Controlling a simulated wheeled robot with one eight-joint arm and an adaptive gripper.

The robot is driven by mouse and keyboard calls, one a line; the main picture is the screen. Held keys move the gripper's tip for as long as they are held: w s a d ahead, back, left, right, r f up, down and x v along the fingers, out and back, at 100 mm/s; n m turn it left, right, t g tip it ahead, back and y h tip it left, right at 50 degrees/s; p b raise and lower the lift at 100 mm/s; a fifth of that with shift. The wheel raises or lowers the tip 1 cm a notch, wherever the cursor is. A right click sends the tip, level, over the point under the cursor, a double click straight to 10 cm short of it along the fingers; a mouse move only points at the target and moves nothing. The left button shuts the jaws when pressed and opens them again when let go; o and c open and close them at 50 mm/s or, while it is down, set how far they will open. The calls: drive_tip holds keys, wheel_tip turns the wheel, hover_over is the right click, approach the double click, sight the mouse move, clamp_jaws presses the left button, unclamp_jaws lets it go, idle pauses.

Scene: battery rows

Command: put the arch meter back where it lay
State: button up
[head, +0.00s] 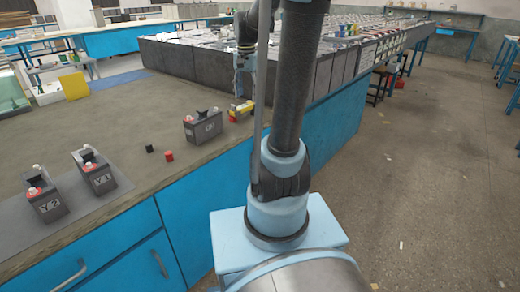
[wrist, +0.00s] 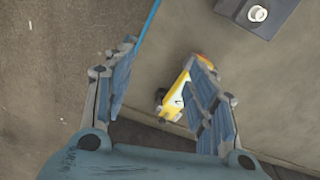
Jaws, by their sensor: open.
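A small yellow device with dark parts, apparently the arch meter (head: 239,112), lies on the table near its edge, just right of a grey battery box. In the wrist view the yellow device (wrist: 176,100) lies below my gripper, partly hidden behind the right finger. My gripper (head: 240,93) hangs above it, pointing down, partly hidden by my arm in the head view. In the wrist view my gripper (wrist: 160,88) is open, its fingers wide apart, with nothing held between them.
The grey battery box (head: 203,127) stands beside the yellow device. A red cap (head: 168,155) and a black cap (head: 150,148) lie left of it. Boxes Y-1 (head: 95,171) and Y-2 (head: 44,196) stand on a dark mat. A long battery row (head: 195,68) rises behind. The table's middle is clear.

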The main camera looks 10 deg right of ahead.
drive_tip(key=s+f+n+t, duration=0.1)
drive_tip(key=s+f+n, duration=0.3)
drive_tip(key=s, duration=0.8)
drive_tip(key=s+f+n, duration=0.4)
drive_tip(key=s+f, duration=0.5)
drive_tip(key=s, duration=0.3)
drive_tip(key=shift+s+a+t, duration=0.2)
drive_tip(key=shift+s+t, duration=0.05)
drive_tip(key=shift+t, duration=0.15)
drive_tip(key=shift+w+f, duration=0.25)
drive_tip(key=shift+w, duration=0.25)
